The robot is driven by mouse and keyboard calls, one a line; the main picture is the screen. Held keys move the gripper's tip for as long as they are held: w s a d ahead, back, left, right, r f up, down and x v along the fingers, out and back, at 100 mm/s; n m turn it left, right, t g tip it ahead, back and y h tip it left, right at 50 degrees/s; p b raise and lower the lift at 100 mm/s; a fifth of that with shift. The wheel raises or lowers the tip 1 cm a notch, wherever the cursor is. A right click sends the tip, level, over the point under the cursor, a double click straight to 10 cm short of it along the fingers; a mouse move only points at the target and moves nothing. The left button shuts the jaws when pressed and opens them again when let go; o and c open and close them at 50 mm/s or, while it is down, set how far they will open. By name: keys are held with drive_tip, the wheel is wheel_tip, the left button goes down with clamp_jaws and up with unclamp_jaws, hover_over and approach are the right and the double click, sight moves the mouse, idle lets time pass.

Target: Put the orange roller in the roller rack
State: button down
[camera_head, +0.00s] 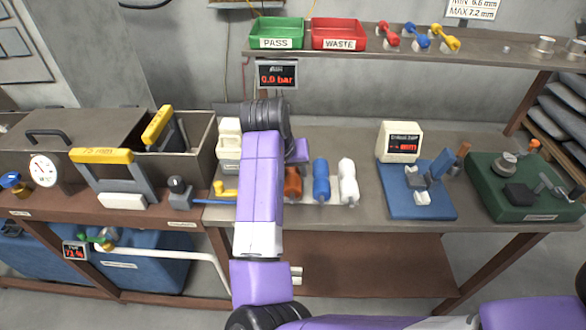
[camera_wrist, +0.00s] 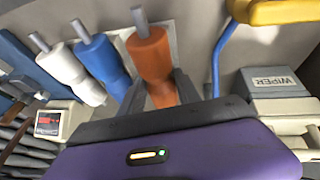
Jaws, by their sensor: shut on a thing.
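The orange roller (camera_head: 292,184) stands beside the blue roller (camera_head: 321,181) and the white roller (camera_head: 348,181) on the bench, partly hidden by my arm in the head view. In the wrist view my gripper (camera_wrist: 160,92) is shut on the orange roller (camera_wrist: 151,52), one finger on each side of its lower part in the picture. The roller's grey shaft end sticks out at the far end. A pale plate (camera_head: 335,200) lies under the rollers. I cannot tell whether this plate is the roller rack, or whether the roller touches it.
A blue fixture (camera_head: 415,204) with a small display and a green device (camera_head: 520,190) stand to the right. A shelf (camera_head: 400,52) overhangs the bench.

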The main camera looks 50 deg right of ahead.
drive_tip(key=shift+s+d+f, duration=0.1)
drive_tip(key=shift+s+f, duration=0.1)
drive_tip(key=shift+f, duration=0.05)
drive_tip(key=c, duration=0.8)
unclamp_jaws()
drive_tip(key=shift+o, duration=0.2)
drive_tip(key=shift+v, duration=3.9)
drive_tip(key=shift+w, duration=0.1)
